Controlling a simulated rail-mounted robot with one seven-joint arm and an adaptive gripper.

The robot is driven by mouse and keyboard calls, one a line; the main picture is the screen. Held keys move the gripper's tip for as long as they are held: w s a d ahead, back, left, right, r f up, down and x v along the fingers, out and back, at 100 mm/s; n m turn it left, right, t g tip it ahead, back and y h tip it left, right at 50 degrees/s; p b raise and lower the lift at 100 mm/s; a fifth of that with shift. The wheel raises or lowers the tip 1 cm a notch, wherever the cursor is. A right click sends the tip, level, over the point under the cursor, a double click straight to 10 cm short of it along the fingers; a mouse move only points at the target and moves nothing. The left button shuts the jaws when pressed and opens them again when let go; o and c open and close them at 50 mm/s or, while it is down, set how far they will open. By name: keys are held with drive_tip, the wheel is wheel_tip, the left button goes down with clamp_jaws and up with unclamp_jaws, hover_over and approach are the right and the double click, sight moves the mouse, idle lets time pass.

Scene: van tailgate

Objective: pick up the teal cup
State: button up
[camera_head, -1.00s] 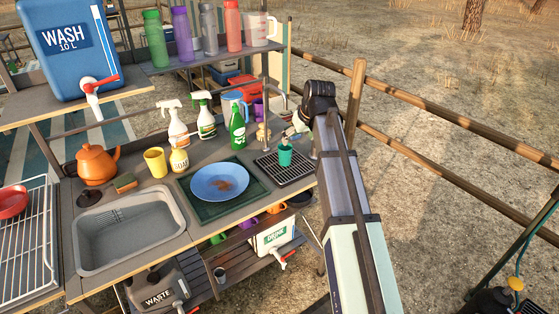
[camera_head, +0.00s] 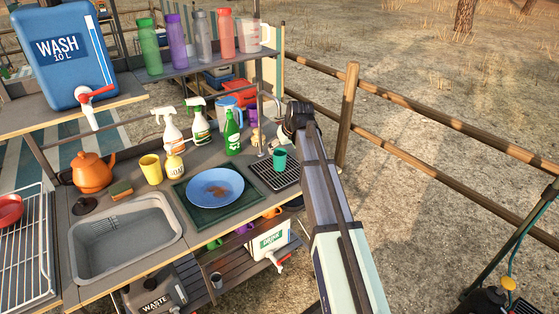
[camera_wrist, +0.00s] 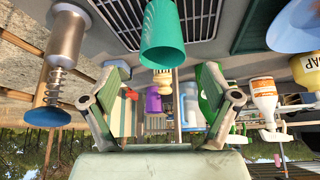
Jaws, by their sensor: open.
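The teal cup (camera_head: 279,160) stands upright on the black drain grate (camera_head: 262,178) at the right end of the counter. It also shows in the wrist view (camera_wrist: 162,45), which is upside down, at the top middle. My gripper (camera_wrist: 163,72) is open, with its two fingers spread left and right of the cup's line in the wrist view. Nothing is held between them. In the head view my arm's end is right of and behind the cup, and the jaws are hidden there.
A blue plate (camera_head: 215,188) on a green mat lies left of the grate. A green bottle (camera_head: 232,132) and spray bottles (camera_head: 172,130) stand behind. A metal piece with a spring and blue disc (camera_wrist: 62,55) is near in the wrist view. A wooden fence (camera_head: 346,115) runs at right.

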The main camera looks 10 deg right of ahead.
sight(280, 154)
drive_tip(key=shift+p+x, duration=0.9)
drive_tip(key=shift+x, duration=1.95)
drive_tip(key=shift+s+a, duration=0.1)
drive_tip(key=c, duration=1.3)
